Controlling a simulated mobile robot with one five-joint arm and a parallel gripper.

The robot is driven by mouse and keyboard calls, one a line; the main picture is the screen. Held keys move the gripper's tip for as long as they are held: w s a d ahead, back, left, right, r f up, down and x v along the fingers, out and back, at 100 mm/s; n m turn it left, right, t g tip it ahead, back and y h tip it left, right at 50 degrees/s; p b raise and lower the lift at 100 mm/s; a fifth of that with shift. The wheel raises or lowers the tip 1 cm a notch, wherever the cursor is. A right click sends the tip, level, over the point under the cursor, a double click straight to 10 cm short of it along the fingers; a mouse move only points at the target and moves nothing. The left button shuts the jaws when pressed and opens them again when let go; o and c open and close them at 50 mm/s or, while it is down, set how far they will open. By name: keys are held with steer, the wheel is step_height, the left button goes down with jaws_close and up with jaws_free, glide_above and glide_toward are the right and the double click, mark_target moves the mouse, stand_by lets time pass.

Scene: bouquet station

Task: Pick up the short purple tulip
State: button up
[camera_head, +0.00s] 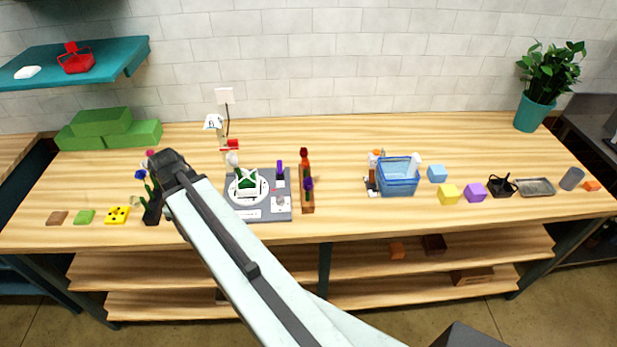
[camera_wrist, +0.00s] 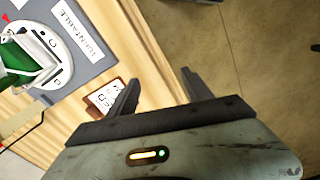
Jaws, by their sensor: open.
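In the head view a purple flower head (camera_head: 308,184) shows low at the brown wooden rack (camera_head: 307,204), in front of a taller red flower (camera_head: 304,153). Another purple piece (camera_head: 280,166) stands upright on the grey turntable board (camera_head: 250,214); I cannot tell which purple one is the short tulip. My gripper (camera_head: 165,160) is left of the board, well apart from both purple things. In the wrist view my gripper (camera_wrist: 160,92) is open and empty, with the table's front edge below it. No purple tulip shows there.
Left of the board, a dark rack (camera_head: 152,212) holds flowers, partly hidden by my arm. A green-and-white bundle (camera_head: 247,183) sits on the turntable. A blue basket (camera_head: 398,178) and small blocks stand to the right. A small labelled card (camera_wrist: 104,97) lies near the table edge.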

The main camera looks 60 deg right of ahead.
steer(key=s+d+r+n+p, duration=0.15)
steer(key=s+d, duration=0.25)
steer(key=d, duration=0.4)
steer(key=s+d+r+n+p, duration=0.1)
steer(key=s+d+r+n, duration=0.15)
steer(key=d, duration=0.55)
step_height(320, 180, up, 3)
steer(key=n+p, duration=0.3)
steer(key=n, duration=0.1)
glide_above(307, 187)
steer(key=d, duration=0.1)
steer(key=shift+w+d, duration=0.15)
steer(key=shift+w, duration=0.2)
steer(key=f+b, duration=0.8)
steer(key=shift+w+d+f, duration=0.15)
steer(key=shift+d, duration=0.05)
steer(key=shift+r, duration=0.2)
steer(key=c, duration=1)
